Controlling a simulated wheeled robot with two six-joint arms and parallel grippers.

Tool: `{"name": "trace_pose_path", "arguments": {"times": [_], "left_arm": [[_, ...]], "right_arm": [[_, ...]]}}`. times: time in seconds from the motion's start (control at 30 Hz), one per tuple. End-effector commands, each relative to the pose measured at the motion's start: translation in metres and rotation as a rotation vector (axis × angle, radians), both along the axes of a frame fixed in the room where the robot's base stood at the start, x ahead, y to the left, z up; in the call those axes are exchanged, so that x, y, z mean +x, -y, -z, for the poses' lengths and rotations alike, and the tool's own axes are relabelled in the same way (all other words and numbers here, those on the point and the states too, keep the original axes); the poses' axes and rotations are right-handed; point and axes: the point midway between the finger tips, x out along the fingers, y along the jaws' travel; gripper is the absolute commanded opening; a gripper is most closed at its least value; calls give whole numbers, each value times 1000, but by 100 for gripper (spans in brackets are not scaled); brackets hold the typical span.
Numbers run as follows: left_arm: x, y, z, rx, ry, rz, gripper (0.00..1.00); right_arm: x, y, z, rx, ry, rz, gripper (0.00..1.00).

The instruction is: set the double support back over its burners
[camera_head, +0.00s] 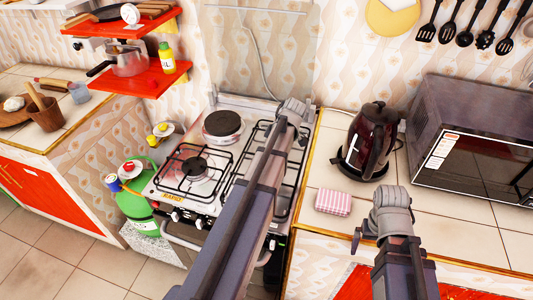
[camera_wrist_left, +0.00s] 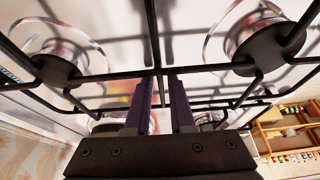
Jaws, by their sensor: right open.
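The black wire double support (camera_head: 240,168) lies over the right side of the white stove, partly hidden by my left arm. In the left wrist view its bars (camera_wrist_left: 157,48) cross in the middle, with one burner (camera_wrist_left: 60,68) at left and another burner (camera_wrist_left: 262,52) at right. My left gripper (camera_wrist_left: 160,92) is at the support's middle. Its two fingers stand apart on either side of a bar, with a gap showing between them. In the head view the left fingertips are hidden. My right gripper (camera_head: 360,236) is open and empty, low in front of the counter.
A single support (camera_head: 194,168) and a dark hotplate (camera_head: 222,124) are on the stove's left side. A kettle (camera_head: 368,142), a pink striped sponge (camera_head: 333,202) and a microwave (camera_head: 475,140) stand on the right counter. Bare counter tiles lie in front of the microwave.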

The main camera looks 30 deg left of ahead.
Motion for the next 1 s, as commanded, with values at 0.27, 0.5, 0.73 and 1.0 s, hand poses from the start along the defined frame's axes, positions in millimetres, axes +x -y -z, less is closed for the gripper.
{"name": "trace_pose_path", "arguments": {"times": [0.27,0.5,0.73,1.0], "left_arm": [[0,0,0,-1,0,0,45],[0,1,-1,-2,0,0,45],[2,6,-18,-1,0,0,45],[5,19,-53,-1,0,1,45]], "right_arm": [[0,0,0,0,0,0,100],[0,0,-2,0,0,0,100],[0,0,-18,0,0,0,100],[0,0,-53,0,0,0,100]]}}
